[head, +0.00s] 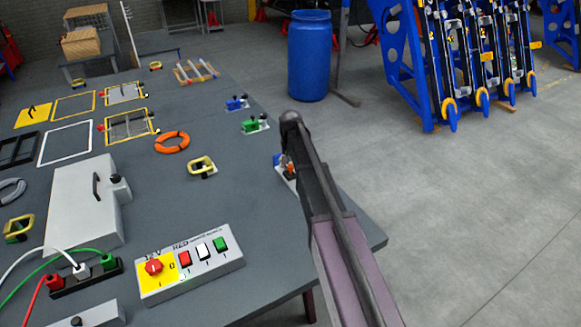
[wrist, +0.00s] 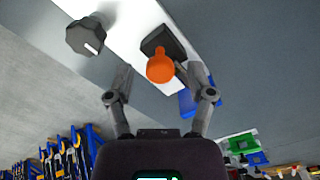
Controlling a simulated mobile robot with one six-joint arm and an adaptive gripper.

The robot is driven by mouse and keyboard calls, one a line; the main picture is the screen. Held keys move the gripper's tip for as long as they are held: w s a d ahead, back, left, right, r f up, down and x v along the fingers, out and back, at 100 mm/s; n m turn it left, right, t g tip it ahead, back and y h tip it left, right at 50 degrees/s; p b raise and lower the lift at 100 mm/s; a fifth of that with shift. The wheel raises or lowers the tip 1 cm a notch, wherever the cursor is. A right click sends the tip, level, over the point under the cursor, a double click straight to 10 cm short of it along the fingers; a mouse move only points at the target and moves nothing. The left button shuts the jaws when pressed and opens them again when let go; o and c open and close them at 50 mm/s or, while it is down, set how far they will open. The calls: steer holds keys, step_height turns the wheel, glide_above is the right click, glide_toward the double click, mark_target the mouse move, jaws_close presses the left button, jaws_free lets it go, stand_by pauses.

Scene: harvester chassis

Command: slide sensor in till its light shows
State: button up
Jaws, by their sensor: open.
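In the wrist view, an orange round-ended part (wrist: 160,67), which looks like the sensor, stands in front of a dark block (wrist: 168,42) on a white plate (wrist: 128,32). My gripper (wrist: 160,72) is open, its two fingers spread either side of the orange part; I cannot tell whether they touch it. A blue part (wrist: 187,103) shows beside the right finger. A dark knob with a white mark (wrist: 86,36) is at the left. In the head view my arm hides most of this unit; only a bit of orange (head: 291,170) shows. No lit light is visible on it.
A green unit (head: 252,125) and a blue unit (head: 236,103) stand farther back on the grey table (head: 225,185). A switch panel (head: 190,264) is at the front, left of my arm. A blue barrel (head: 309,60) stands beyond the table.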

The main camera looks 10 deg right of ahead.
jaws_close()
steer(key=shift+w+a, duration=0.25)
steer(key=shift+w, duration=0.6)
jaws_free()
steer(key=shift+s, duration=0.1)
